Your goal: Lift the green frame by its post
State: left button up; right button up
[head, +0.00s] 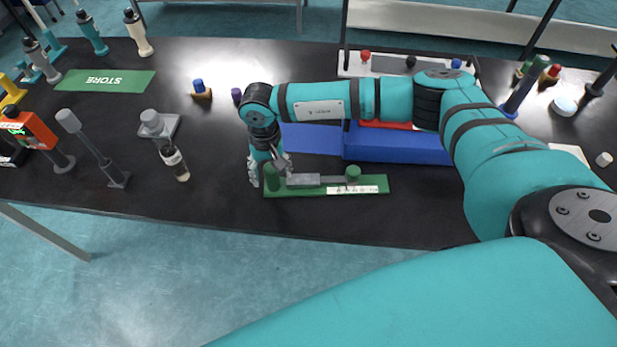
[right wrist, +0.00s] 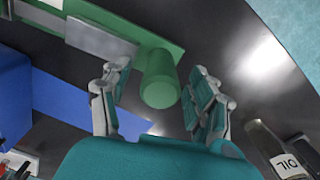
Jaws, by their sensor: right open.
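The green frame (head: 300,192) lies flat near the front edge of the black table in the head view. It has a green post at each end, a grey bar between them and a white label. In the right wrist view, the frame's near post (right wrist: 160,78) stands between the two fingers of my right gripper (right wrist: 158,88). My right gripper (head: 268,172) is open around the left post in the head view, with a visible gap on both sides. My left gripper is in neither view.
A bottle marked OIL (right wrist: 284,152) stands left of the frame in the head view (head: 174,158). A blue block (head: 398,148) and a flat blue mat (head: 312,138) lie behind the frame. A green STORE mat (head: 105,81) is at the far left.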

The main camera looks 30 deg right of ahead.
jog(key=shift+f, duration=0.4)
jog(key=shift+c, duration=0.3)
grip_shut()
jog(key=shift+r, duration=0.1)
